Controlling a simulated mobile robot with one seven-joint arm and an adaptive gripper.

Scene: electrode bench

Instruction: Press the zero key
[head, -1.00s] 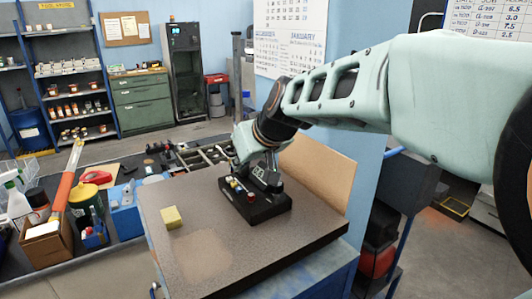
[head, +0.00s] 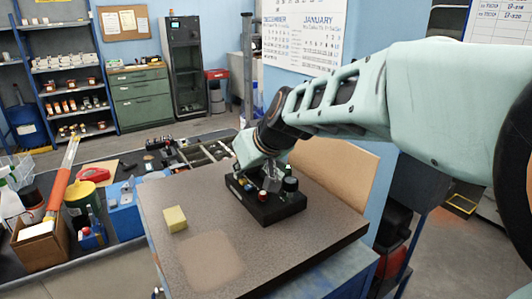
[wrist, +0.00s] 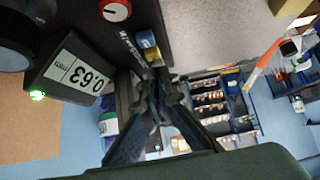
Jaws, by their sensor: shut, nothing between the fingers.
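A black instrument box (head: 266,208) sits on the speckled bench top. It carries a red-ringed knob (wrist: 116,9), a blue key with a yellow part (wrist: 148,45) and a display panel (wrist: 78,77), which looks inverted in the wrist view and seems to read 0.63.
A yellow block (head: 175,219) lies left of the box on the bench top (head: 285,262). The front of the bench top is clear. A brown board (head: 338,172) stands behind the box. Bottles, tools and trays crowd the counter at the left.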

